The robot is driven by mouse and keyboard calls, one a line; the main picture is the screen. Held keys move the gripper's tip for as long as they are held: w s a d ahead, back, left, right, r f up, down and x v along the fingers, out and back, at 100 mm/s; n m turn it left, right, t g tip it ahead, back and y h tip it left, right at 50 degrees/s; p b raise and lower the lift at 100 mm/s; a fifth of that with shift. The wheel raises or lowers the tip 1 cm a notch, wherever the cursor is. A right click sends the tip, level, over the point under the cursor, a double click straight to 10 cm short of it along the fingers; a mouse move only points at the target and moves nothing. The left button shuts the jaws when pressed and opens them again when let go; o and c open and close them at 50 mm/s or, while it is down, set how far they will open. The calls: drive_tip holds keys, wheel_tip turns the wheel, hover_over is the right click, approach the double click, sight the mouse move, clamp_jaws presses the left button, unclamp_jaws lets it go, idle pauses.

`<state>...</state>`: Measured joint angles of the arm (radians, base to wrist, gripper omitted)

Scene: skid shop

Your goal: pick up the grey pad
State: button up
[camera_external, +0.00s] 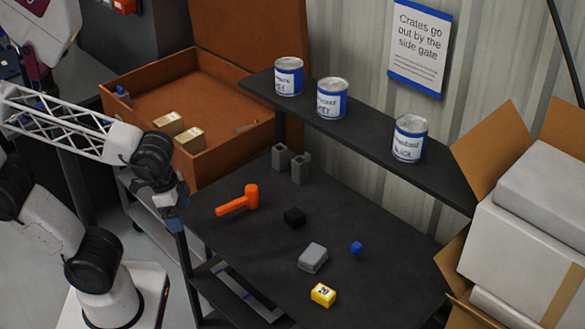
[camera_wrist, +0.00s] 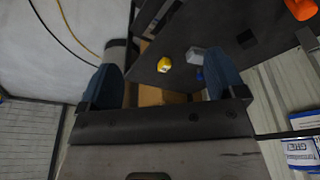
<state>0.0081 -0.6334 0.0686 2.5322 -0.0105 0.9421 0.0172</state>
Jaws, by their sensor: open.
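The grey pad (camera_external: 313,257) is a small light-grey block lying on the dark tabletop, between a black block and a yellow block. It also shows small in the wrist view (camera_wrist: 196,54), beyond my fingers. My gripper (camera_external: 172,198) is at the left edge of the table in the external view, well to the left of the pad and apart from it. In the wrist view its two blue-grey fingers (camera_wrist: 160,85) stand wide apart with nothing between them.
A shelf with paint cans (camera_external: 331,98) runs behind. An open cardboard box (camera_external: 485,150) stands right.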

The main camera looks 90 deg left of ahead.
idle(0.3)
drive_tip(key=w+a+f+m+g+y, duration=0.2)
drive_tip(key=w+a+f+m+y, duration=0.35)
drive_tip(key=w, duration=0.25)
drive_tip(key=m+t+y, duration=0.6)
drive_tip(key=m+t, duration=0.1)
drive_tip(key=m, duration=1.2)
approach(311, 255)
drive_tip(key=x, duration=0.3)
drive_tip(key=shift+w, duration=0.15)
drive_tip(key=shift+a, duration=0.15)
drive_tip(key=shift+x, duration=1.2)
